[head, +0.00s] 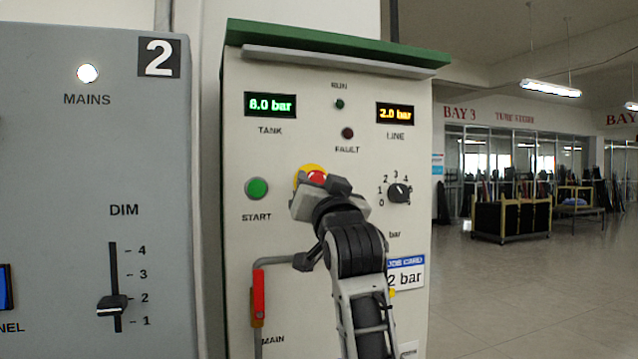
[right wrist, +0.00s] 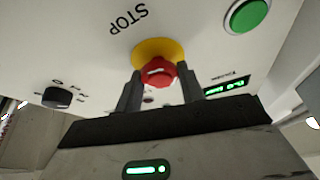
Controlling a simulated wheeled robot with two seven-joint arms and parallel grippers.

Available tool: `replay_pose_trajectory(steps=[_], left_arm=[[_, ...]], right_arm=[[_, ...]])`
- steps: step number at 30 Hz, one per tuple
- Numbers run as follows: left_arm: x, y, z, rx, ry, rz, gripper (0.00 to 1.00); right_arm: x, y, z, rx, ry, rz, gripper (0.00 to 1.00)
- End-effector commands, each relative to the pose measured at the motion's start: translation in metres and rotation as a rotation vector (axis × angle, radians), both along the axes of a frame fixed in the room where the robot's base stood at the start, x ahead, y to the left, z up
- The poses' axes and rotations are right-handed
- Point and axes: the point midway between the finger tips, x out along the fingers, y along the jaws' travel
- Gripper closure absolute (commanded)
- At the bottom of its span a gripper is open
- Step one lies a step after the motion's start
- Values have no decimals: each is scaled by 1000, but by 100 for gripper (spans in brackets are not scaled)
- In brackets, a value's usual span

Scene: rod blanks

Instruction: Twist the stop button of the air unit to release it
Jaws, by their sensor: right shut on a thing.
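The air unit (head: 300,120) is a cream cabinet with a green top. Its stop button (head: 317,177) is red on a yellow surround, mostly hidden behind my right gripper (head: 322,185) in the head view. In the right wrist view the red stop button (right wrist: 155,73) sits between the two fingers of my right gripper (right wrist: 155,85), in front of the yellow disc. The right gripper is shut on the button. The tank display (head: 270,105) reads 8.0 bar and the line display (head: 395,113) reads 2.0 bar. My left gripper is not in view.
A green start button (head: 257,188) is left of the stop button, and a black dial (head: 399,193) is right of it. A red-handled lever (head: 259,292) is below. A grey panel (head: 60,200) with a slider stands at the left. Open floor lies at the right.

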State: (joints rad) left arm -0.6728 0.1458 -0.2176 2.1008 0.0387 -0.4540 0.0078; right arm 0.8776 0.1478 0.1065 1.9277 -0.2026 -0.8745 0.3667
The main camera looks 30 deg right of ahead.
Motion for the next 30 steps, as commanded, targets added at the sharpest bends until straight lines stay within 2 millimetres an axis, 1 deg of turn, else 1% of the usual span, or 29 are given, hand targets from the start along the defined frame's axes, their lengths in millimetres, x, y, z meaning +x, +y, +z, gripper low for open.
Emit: replay_pose_trajectory(steps=[1,6,11,28,29,30], left_arm=[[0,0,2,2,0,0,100],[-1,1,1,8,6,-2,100],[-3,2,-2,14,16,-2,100],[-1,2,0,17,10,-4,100],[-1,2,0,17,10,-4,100],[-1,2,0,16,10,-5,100]], right_arm=[[1,1,3,36,-11,3,84],[1,1,3,124,-33,3,84],[1,1,3,176,-45,2,84],[1,0,3,204,-53,2,84],[1,0,3,204,-53,2,53],[1,0,3,204,-53,2,42]])
